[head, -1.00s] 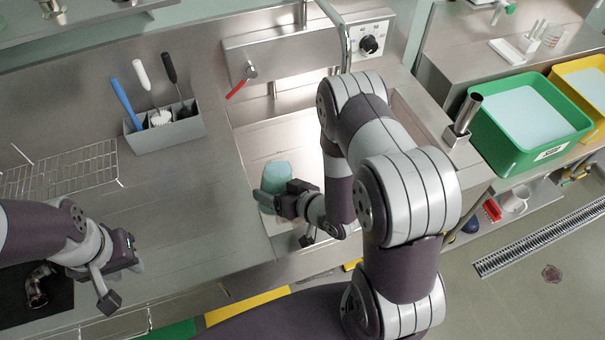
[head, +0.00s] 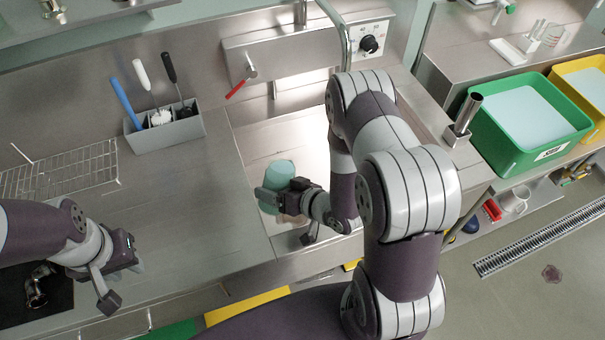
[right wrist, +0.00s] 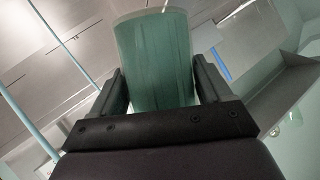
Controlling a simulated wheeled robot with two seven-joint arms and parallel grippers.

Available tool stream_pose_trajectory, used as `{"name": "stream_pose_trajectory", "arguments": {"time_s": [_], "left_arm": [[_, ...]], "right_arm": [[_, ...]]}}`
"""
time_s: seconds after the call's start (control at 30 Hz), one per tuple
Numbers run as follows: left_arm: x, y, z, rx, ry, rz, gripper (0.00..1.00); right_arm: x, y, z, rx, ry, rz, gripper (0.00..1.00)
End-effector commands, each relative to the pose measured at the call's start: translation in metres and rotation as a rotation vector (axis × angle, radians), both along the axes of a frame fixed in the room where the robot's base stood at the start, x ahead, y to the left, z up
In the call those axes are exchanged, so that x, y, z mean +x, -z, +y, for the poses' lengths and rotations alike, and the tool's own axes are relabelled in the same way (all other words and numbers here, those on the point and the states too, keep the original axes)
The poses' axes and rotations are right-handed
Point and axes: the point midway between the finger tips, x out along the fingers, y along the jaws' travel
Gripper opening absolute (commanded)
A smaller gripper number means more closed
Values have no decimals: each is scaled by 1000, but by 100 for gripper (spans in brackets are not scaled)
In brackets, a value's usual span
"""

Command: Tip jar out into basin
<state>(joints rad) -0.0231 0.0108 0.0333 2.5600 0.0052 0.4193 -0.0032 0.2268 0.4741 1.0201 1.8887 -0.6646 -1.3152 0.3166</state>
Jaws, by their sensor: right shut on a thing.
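The jar (head: 279,173) is a translucent teal-green vessel over the steel basin (head: 255,145), near its front left side. My right gripper (head: 275,200) is shut on the jar. In the right wrist view, the jar (right wrist: 156,60) stands between the two dark fingers of the right gripper (right wrist: 158,88). In the head view the jar looks tilted; its contents cannot be made out. My right arm covers the right part of the basin. My left gripper (head: 133,258) is at the left above the counter, apart from the jar; its fingers are too unclear to read.
A grey caddy (head: 165,133) with several brushes stands left of the basin. A wire rack (head: 65,170) lies further left. Green (head: 500,150) and yellow bins stand right. The counter between is clear.

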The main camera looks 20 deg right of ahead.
Motion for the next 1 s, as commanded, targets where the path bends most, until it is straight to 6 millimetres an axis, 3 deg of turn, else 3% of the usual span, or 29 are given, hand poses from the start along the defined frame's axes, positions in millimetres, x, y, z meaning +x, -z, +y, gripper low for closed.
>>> {"name": "stream_pose_trajectory", "arguments": {"time_s": [1.0], "left_arm": [[0,2,0,0,0,0,34]], "right_arm": [[4,4,-6,97,0,50,40]]}}
